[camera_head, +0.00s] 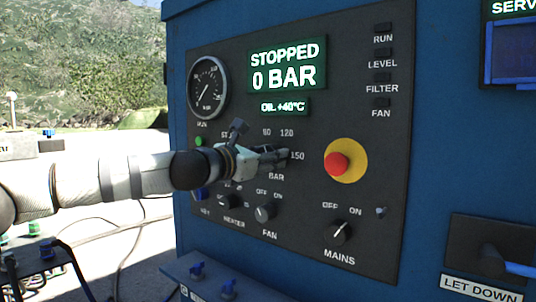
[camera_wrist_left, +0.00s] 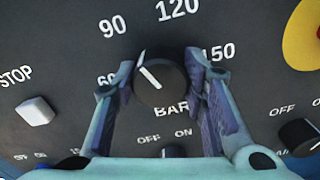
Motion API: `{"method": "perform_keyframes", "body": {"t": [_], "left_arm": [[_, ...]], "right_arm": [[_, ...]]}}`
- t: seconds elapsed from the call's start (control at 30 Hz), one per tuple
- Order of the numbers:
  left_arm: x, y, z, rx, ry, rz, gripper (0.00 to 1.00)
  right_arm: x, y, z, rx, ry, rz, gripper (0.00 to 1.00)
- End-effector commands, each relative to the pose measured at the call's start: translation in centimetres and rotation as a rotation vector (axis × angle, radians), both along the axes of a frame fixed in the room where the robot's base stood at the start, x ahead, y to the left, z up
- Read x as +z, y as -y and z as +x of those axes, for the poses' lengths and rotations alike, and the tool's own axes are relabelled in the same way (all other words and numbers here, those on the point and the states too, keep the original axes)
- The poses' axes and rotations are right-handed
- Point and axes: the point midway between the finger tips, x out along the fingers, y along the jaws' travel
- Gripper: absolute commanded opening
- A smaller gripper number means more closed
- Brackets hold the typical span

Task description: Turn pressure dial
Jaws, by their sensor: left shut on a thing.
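The pressure dial (camera_wrist_left: 158,86) is a round black knob with a white pointer line, marked BAR below and 60, 90, 120 and 150 around it. In the left wrist view its pointer slants up and left, roughly toward 90. My left gripper (camera_wrist_left: 160,72) is shut on the knob, one finger on each side. In the head view my left gripper (camera_head: 281,157) reaches the panel from the left and hides the knob. The display (camera_head: 287,65) reads STOPPED, 0 BAR. My right gripper is not in view.
The dark control panel (camera_head: 340,120) sits on a blue cabinet. A red stop button (camera_head: 337,164) on a yellow disc is right of the gripper. Below are the fan switch (camera_head: 265,213) and the mains switch (camera_head: 340,231). A round gauge (camera_head: 208,88) is at upper left.

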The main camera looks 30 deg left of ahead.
Motion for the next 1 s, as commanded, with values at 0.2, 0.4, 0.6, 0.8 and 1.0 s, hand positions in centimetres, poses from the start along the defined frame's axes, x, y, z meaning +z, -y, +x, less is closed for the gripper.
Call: {"method": "perform_keyframes", "body": {"t": [0.2, 0.4, 0.6, 0.8, 1.0], "left_arm": [[0.2, 0.0, -0.1, 0.001, 0.015, 0.180, 0.11], [0.2, 0.0, -0.1, 0.001, 0.030, 0.372, 0.11], [0.2, 0.0, -0.1, 0.002, 0.044, 0.554, 0.11], [0.2, 0.0, -0.1, 0.001, 0.057, 0.710, 0.11], [0.0, 0.0, -0.1, 0.001, 0.064, 0.825, 0.11]], "right_arm": [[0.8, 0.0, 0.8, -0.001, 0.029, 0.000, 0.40], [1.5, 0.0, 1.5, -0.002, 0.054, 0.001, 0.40], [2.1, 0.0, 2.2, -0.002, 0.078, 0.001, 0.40], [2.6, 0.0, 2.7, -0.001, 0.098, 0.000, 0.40], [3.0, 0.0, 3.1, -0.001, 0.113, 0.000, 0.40]]}}
